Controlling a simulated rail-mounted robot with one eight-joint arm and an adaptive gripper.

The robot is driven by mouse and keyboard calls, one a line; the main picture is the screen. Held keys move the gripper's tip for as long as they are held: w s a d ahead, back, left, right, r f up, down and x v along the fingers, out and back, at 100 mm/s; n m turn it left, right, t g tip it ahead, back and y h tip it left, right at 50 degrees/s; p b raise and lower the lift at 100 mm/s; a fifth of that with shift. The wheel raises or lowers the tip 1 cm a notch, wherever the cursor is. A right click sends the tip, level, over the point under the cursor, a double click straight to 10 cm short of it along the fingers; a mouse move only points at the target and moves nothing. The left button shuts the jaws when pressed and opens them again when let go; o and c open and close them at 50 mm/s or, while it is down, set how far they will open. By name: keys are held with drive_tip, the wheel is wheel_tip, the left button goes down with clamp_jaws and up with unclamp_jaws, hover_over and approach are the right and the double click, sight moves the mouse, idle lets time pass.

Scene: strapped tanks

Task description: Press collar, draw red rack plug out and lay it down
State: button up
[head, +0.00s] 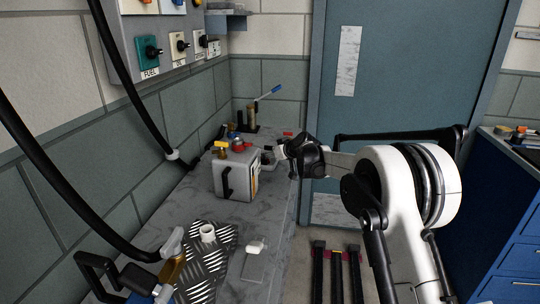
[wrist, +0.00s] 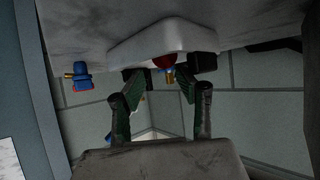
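A pale grey tank (head: 232,177) with a black handle stands on the bench, with yellow and red fittings on top. My gripper (head: 272,155) is at the tank's right side in the head view, its fingertips small and partly hidden there. In the wrist view my gripper (wrist: 166,78) has its two fingers spread apart. A round red part (wrist: 165,62) with a brass and blue piece below it shows between the fingertips, against the pale tank (wrist: 160,35). I cannot tell whether the fingers touch it, or whether it is the red rack plug. No collar can be made out.
A blue and red fitting with a brass end (wrist: 78,79) is at the left of the wrist view. On the bench are a tread plate (head: 205,262) and a white-topped grey piece (head: 256,247). Black hoses (head: 60,190) hang on the left. A blue cabinet (head: 510,210) stands right.

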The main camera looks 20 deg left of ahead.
drive_tip(key=v, duration=1.1)
drive_tip(key=shift+s+d, duration=0.2)
drive_tip(key=shift+r, duration=0.1)
drive_tip(key=s+d+r+m+h+p, duration=0.1)
drive_tip(key=s+d+r+m+h, duration=0.1)
drive_tip(key=s+d+r, duration=0.55)
drive_tip(key=s+d+r+m+h+p, duration=0.1)
drive_tip(key=s+d+r, duration=0.3)
drive_tip(key=d, duration=0.6)
drive_tip(key=s+d+r+m+h+p, duration=0.2)
drive_tip(key=s+d+r, duration=0.2)
drive_tip(key=s+d, duration=0.45)
drive_tip(key=s+d+f+m+h+p, duration=0.1)
drive_tip(key=s+d+f+m+h, duration=0.1)
drive_tip(key=s+d, duration=0.8)
drive_tip(key=s+d+f+m+h+p, duration=0.2)
drive_tip(key=s+d, duration=0.8)
drive_tip(key=s, duration=0.8)
drive_tip(key=shift+s+f+m+h, duration=0.2)
drive_tip(key=shift+f+m+h, duration=0.2)
drive_tip(key=shift+f+m, duration=0.55)
